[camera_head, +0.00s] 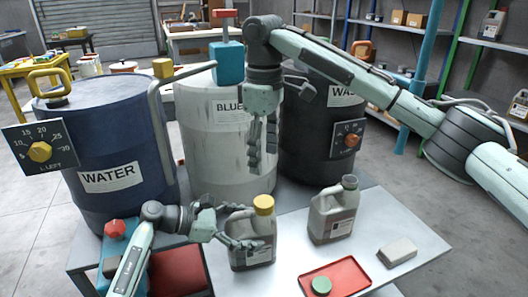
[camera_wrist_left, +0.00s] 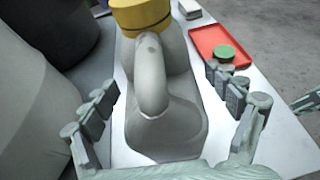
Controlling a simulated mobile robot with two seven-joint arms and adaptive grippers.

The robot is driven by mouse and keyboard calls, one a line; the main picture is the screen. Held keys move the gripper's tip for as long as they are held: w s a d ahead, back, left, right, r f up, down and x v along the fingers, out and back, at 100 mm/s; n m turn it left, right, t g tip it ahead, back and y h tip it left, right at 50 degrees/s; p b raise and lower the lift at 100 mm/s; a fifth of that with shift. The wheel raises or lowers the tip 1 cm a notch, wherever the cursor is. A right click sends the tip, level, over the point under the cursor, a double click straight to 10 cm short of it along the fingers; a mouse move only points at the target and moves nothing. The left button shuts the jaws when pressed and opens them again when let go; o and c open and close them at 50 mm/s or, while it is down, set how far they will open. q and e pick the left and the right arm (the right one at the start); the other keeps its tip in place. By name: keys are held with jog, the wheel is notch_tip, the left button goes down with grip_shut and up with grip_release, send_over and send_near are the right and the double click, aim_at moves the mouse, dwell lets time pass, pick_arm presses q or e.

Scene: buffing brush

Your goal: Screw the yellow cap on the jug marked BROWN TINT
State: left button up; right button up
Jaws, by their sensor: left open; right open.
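A grey-brown jug (camera_head: 262,255) stands on the light table, with a yellow cap (camera_head: 263,204) on top of its neck. How tightly the cap sits cannot be seen. The jug's label is too small to read. My left gripper (camera_head: 240,228) is open at the jug's handle side. In the left wrist view the jug's handle (camera_wrist_left: 152,80) stands between the spread fingers, with the yellow cap (camera_wrist_left: 140,16) beyond. A similar jug (camera_head: 335,215) without a visible cap stands to the right; its label is unreadable too. My right gripper (camera_head: 263,142) is open, empty and pointing down above the yellow cap.
A red tray (camera_head: 345,277) with a green cap (camera_head: 321,285) lies at the front right, beside a pale block (camera_head: 397,252). Blue (camera_head: 85,140), white (camera_head: 215,150) and black (camera_head: 310,140) drums stand close behind. The table's right side is mostly clear.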

aim_at(227, 225)
pick_arm(q)
jog(key=shift+a, duration=0.1)
jog(key=v, duration=1.2)
